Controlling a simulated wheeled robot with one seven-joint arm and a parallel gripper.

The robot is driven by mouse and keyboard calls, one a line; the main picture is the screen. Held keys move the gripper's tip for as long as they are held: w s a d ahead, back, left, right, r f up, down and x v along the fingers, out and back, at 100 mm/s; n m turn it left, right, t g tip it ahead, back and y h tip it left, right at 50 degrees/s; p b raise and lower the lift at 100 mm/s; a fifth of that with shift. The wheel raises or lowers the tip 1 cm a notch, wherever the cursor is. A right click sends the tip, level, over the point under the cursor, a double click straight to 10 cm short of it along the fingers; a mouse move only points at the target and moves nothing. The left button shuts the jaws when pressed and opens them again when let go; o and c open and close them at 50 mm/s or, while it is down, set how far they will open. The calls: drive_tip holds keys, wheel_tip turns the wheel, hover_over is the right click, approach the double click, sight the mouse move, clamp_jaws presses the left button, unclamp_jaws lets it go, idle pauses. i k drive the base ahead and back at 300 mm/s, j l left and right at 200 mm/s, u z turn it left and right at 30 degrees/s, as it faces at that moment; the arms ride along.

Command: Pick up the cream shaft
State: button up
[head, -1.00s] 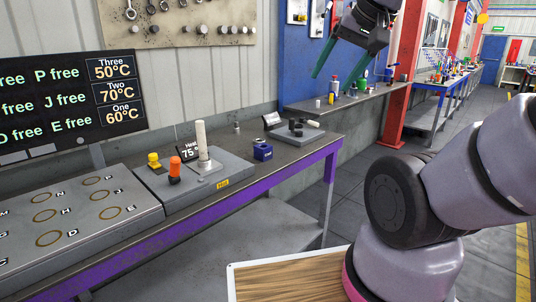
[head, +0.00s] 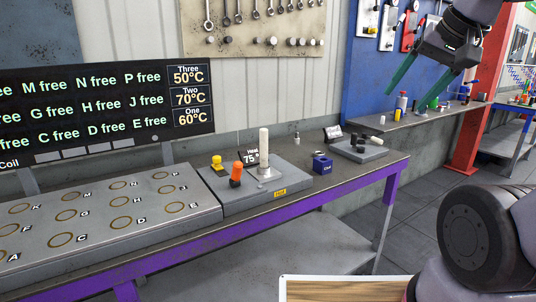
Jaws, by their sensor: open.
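A tall cream shaft (head: 264,146) stands upright in a light grey holder on the grey heater block (head: 292,190), on the purple-edged bench. My gripper (head: 408,97) hangs at the upper right of the picture, well to the right of the shaft and apart from it. Its two green fingers are spread and nothing is between them.
An orange knob (head: 236,175) and a yellow knob (head: 217,164) stand left of the shaft. A blue block (head: 322,165) and a grey fixture (head: 362,151) with dark parts lie to its right. A marked plate (head: 98,240) fills the bench's left.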

sight(264, 132)
drive_tip(key=j+z, duration=0.35)
drive_tip(key=j, duration=0.65)
drive_tip(key=j+z, duration=0.4)
drive_tip(key=j, duration=0.65)
drive_tip(key=k, duration=0.05)
